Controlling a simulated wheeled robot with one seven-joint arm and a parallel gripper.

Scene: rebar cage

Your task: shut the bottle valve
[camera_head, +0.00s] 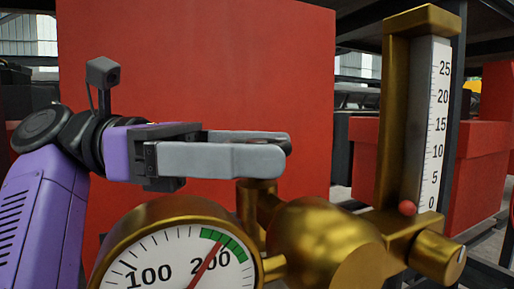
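The brass regulator body (325,245) fills the lower middle. A brass stem (257,195) rises at its left, and its top passes out of sight behind my gripper. My gripper (284,148) lies level across the top of this stem, fingers pointing right. The near finger covers most of the far one. Something dark shows at the fingertips; I cannot tell whether it is finger pads or a valve knob. No valve handle shows clearly. I cannot tell whether the fingers touch anything.
A round pressure gauge (175,262) sits at the lower left, its red needle in the green band near 200. A flow tube (429,130) stands at right, its red ball (407,208) near 0, above a brass knob (438,257). A large red panel (200,60) stands behind.

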